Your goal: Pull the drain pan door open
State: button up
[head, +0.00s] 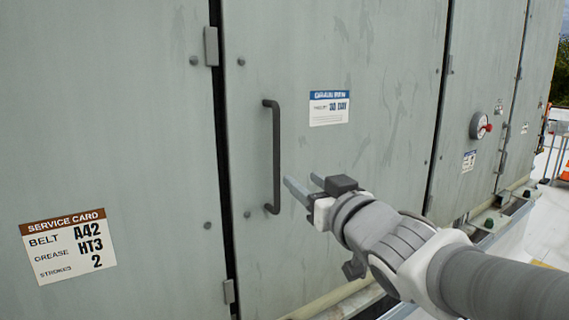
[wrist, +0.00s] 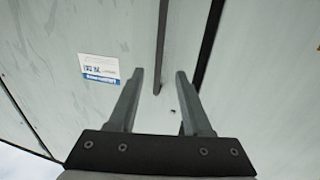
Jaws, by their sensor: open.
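A grey-green door (head: 370,150) with a vertical dark bar handle (head: 276,150) fills the middle of the head view. The door looks shut, flush with its neighbours. My gripper (head: 299,181) is open and empty, just right of the handle's lower half. In the wrist view, my open fingers (wrist: 159,75) point at the door, and the handle (wrist: 161,45) shows beyond the tips, in line with the gap. I see no contact with the handle.
A left panel (head: 110,120) carries a service card (head: 68,246). Hinges (head: 211,46) sit along the dark seam left of the handle. To the right, another panel has a red-knobbed round fitting (head: 480,126). A ledge with bolts runs along the base at lower right.

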aim_at(278, 161)
jog(key=x, duration=1.4)
jog(key=shift+w, duration=0.2)
grip_shut()
dwell(1.0)
